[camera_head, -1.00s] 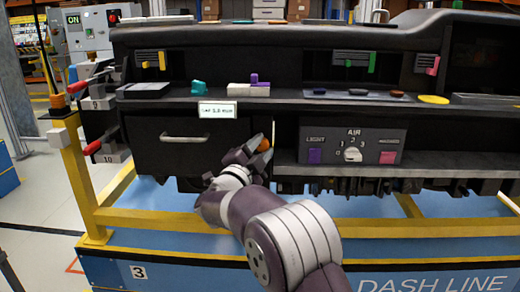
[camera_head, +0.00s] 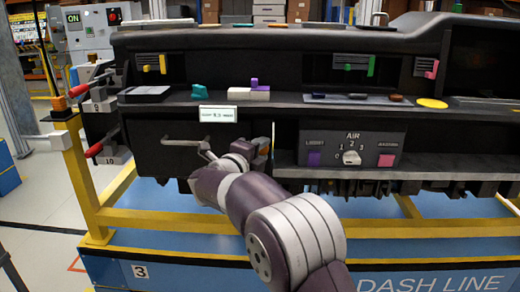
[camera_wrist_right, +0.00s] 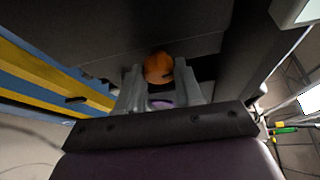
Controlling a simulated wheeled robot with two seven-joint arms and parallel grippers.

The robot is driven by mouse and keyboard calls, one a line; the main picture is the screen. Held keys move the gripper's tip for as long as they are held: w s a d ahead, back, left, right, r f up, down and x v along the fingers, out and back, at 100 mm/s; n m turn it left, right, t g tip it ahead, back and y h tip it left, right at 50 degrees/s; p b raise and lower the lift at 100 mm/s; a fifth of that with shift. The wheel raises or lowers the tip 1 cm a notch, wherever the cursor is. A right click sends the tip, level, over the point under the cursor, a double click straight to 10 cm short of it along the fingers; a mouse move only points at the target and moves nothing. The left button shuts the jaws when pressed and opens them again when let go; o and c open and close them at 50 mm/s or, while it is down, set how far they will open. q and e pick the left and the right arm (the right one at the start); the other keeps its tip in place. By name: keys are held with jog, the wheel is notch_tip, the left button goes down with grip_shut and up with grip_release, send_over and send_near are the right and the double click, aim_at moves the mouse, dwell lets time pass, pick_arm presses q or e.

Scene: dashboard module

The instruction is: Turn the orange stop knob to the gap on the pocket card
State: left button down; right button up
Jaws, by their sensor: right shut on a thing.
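The orange stop knob (camera_wrist_right: 158,67) shows between the two finger tips of my right gripper (camera_wrist_right: 164,88) in the right wrist view. The gripper is shut on it. In the head view, my right gripper (camera_head: 260,150) is at the right edge of the dark pocket front, and the knob is hidden there. The white pocket card (camera_head: 217,114) hangs above that front, below the shelf edge. Its small print is too blurred to read surely. My left gripper is not in view.
A bar handle (camera_head: 182,140) is on the pocket front, left of my right wrist. The AIR panel (camera_head: 352,148) with its white dial is to the right. Several small coloured parts lie on the shelf above. A yellow frame (camera_head: 150,217) runs below.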

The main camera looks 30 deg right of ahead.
jog(key=shift+f+m, duration=0.15)
jog(key=shift+m, duration=0.25)
jog(key=o, duration=0.8)
jog(key=shift+c, duration=0.2)
jog(key=shift+a, duration=0.1)
jog(key=p+v, duration=0.3)
jog(key=v, duration=0.9)
jog(key=shift+s+a+r, duration=0.15)
jog(key=shift+r, duration=0.1)
